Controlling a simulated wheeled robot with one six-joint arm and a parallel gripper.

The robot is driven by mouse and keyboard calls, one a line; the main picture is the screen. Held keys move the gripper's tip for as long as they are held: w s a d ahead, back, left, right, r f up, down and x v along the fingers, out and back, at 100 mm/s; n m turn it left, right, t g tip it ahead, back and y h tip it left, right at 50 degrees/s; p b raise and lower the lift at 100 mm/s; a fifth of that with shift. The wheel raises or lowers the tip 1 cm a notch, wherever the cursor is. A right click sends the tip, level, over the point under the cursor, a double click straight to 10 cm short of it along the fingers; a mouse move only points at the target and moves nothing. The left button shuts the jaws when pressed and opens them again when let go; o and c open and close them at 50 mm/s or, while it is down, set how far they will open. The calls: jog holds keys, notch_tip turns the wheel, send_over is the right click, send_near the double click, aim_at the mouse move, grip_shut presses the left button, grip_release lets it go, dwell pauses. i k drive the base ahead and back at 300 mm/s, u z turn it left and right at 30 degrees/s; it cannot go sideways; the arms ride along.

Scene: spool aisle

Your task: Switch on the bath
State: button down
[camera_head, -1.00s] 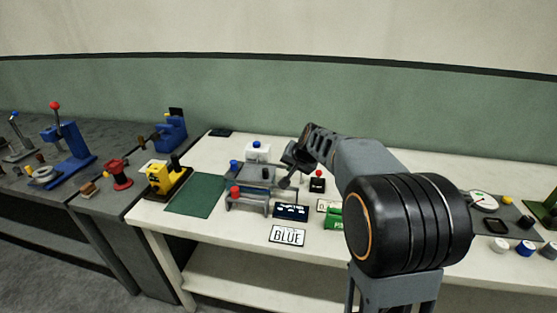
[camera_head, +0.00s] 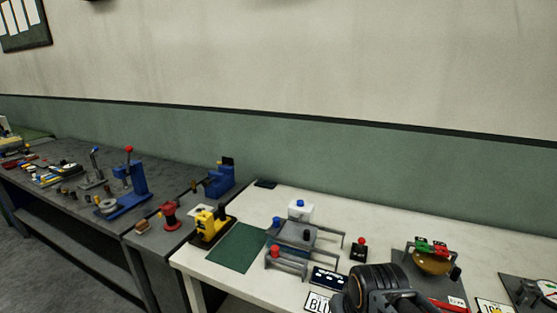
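Nothing in view is plainly labelled as a bath. A grey boxy unit (camera_head: 297,236) stands on the white table, beside a grey stand with a red knob (camera_head: 276,252) and a white block with a blue knob (camera_head: 300,209). A small black box with a red button (camera_head: 359,249) stands to their right. Farther right, a brown rounded bowl (camera_head: 431,263) sits in a grey frame with green and red pieces on top. A black ribbed part of my arm shows at the bottom edge. My gripper is out of view.
A green mat (camera_head: 238,248) lies left of the grey unit, with a yellow device (camera_head: 211,226) beyond it. A dark panel (camera_head: 327,278) and a partly hidden plate (camera_head: 318,301) lie in front. A grey bench (camera_head: 75,215) with several tools runs left.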

aim_at(361, 241)
jog(key=z, duration=0.05)
jog(key=k, duration=0.65)
jog(key=u, duration=0.5)
jog(key=i, duration=1.15)
jog(key=z, duration=0.45)
